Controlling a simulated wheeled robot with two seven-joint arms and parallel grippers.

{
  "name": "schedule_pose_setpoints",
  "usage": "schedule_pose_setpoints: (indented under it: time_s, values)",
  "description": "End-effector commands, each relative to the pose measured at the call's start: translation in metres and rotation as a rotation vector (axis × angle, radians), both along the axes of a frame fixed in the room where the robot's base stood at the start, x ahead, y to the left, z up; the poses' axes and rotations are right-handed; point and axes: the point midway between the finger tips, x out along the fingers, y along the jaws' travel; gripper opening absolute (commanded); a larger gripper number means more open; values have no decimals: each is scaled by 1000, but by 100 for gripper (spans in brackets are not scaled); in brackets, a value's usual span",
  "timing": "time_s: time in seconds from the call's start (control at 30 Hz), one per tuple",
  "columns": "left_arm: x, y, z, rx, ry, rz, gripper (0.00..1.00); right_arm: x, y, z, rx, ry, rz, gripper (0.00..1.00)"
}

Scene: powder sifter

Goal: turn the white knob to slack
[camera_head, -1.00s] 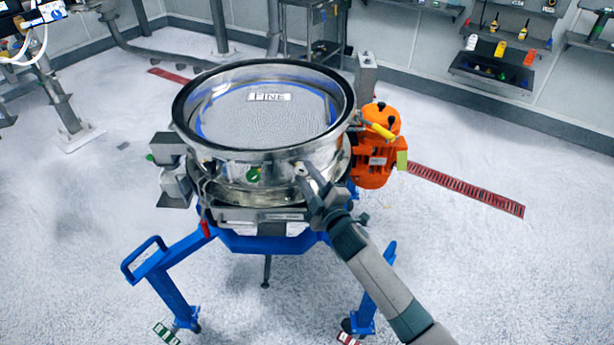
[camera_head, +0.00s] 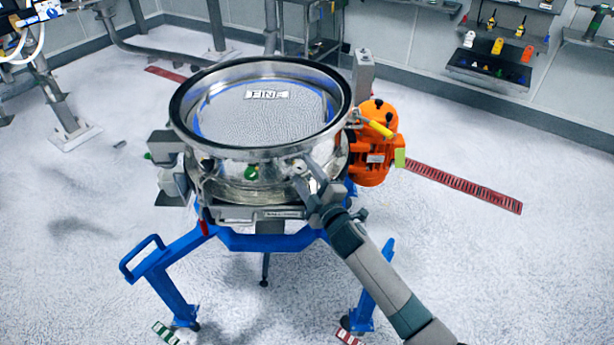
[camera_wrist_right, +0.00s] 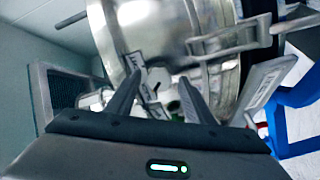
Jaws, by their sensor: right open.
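The round steel sifter (camera_head: 225,172) stands on a blue frame, with a mesh marked FINE inside its rim. My right gripper (camera_head: 303,172) is at the front right of its steel wall, with its fingers apart. A small pale fitting (camera_head: 298,165) is at the fingertips; I cannot tell whether it is the white knob or whether they touch it. In the wrist view, my right gripper (camera_wrist_right: 160,88) is open, and its fingers point at blurred steel parts below the drum (camera_wrist_right: 155,35). No white knob shows clearly there. My left gripper is not in view.
An orange motor (camera_head: 371,155) with a yellow handle is on the sifter's right side. Blue legs (camera_head: 165,270) stand on the pale floor. A steel latch (camera_wrist_right: 228,40) is on the drum. Wall shelves (camera_head: 495,65) are far off.

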Motion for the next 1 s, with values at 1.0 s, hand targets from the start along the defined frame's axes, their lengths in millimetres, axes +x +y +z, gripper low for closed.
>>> schedule_pose_setpoints:
  time_s: [1.0]
  values:
    - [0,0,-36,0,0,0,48,-130,-47,-3,0,0,1,48]
